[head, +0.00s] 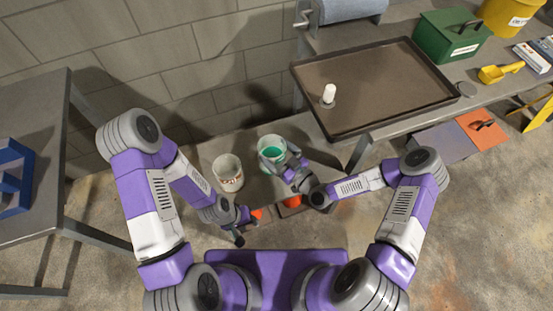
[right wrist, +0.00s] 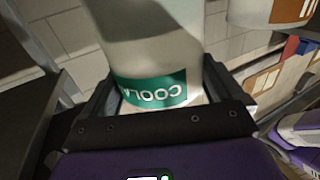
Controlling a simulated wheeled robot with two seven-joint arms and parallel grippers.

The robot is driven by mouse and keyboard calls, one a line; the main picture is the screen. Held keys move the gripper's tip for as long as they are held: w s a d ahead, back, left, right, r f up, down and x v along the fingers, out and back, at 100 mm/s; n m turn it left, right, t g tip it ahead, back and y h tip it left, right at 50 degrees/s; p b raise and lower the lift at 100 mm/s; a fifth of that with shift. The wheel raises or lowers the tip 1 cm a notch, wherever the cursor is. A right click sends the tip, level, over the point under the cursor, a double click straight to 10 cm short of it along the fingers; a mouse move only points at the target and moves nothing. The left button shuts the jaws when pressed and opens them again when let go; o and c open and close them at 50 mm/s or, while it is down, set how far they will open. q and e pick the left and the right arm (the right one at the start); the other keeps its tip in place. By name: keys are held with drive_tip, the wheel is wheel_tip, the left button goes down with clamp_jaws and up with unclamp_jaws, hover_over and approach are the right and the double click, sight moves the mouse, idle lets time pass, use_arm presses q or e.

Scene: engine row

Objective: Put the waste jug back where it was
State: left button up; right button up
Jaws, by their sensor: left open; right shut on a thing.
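My right gripper (head: 283,163) is shut on a white jug (head: 264,143) with green inside. In the right wrist view this jug (right wrist: 150,45) stands between the fingers, and its teal band (right wrist: 150,92) reads "COOLA", cut off. A second white jug (head: 228,170) with an orange-red label stands just left of it; I take this to be the waste jug. It also shows at the top right of the right wrist view (right wrist: 262,10), where its orange band is only partly visible. My left gripper (head: 240,229) is open and empty, below the second jug and apart from it.
A grey table (head: 50,110) stands left; bare floor lies between.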

sight(281, 162)
drive_tip(key=shift+f+b, duration=0.6)
drive_tip(key=shift+f, duration=1)
drive_tip(key=shift+f, duration=0.15)
drive_tip(key=o, duration=1.6)
drive_tip(key=shift+f, duration=0.1)
drive_tip(key=shift+o, duration=0.2)
drive_tip(key=shift+r, duration=0.2)
drive_tip(key=p+v, duration=0.2)
drive_tip(key=v, duration=1)
